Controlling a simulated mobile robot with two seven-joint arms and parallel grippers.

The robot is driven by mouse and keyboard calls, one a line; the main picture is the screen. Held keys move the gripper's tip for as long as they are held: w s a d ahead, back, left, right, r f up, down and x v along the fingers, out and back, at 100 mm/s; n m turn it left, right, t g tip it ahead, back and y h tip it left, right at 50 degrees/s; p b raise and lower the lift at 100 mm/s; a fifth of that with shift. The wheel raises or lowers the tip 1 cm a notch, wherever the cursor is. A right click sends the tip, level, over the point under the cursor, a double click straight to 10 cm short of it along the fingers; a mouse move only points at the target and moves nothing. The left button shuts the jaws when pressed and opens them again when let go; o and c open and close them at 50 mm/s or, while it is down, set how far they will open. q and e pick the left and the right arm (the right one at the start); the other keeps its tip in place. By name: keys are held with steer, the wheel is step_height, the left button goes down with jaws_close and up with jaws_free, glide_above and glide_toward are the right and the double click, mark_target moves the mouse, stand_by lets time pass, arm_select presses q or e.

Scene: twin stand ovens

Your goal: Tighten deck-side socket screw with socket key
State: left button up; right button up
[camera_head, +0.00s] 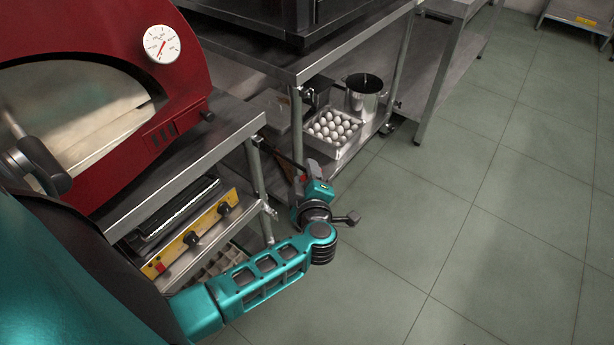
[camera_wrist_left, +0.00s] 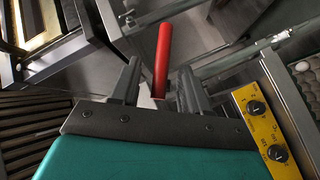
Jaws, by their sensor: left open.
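My left gripper (camera_head: 297,172) is at the end of my teal arm, beside the front corner of the oven stand, and largely hidden by its own wrist. In the left wrist view its two dark fingers (camera_wrist_left: 160,88) stand apart. A red rod-like handle (camera_wrist_left: 163,55) shows between and beyond the fingers. It may be the socket key; its far end and any contact with the fingers cannot be made out. A small red patch by the gripper shows in the head view. I cannot make out the socket screw in either view. My right gripper is not in view.
A red oven (camera_head: 170,95) with a dial stands on a steel stand (camera_head: 190,160). A yellow knob panel (camera_head: 190,240) sits below; it also shows in the left wrist view (camera_wrist_left: 262,125). An egg tray (camera_head: 334,132) and a steel pot (camera_head: 364,98) are nearby. The floor (camera_head: 470,210) at right is clear.

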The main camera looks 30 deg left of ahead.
arm_select(q)
jaws_close()
steer(key=shift+a+p, duration=0.1)
steer(key=shift+p, duration=0.2)
stand_by(0.5)
steer(key=shift+r+p, duration=0.2)
steer(key=shift+p, duration=0.2)
steer(key=shift+a+m+g+p, duration=0.1)
steer(key=shift+m+g+p, duration=0.25)
steer(key=shift+p, duration=0.9)
steer(key=shift+r+m+g+h+p, duration=0.15)
steer(key=shift+m+g+h+p, duration=0.25)
steer(key=shift+g+p, duration=0.2)
steer(key=shift+w+g, duration=0.1)
steer(key=shift+g, duration=0.25)
steer(key=shift+m+g, duration=0.45)
steer(key=shift+g, duration=0.05)
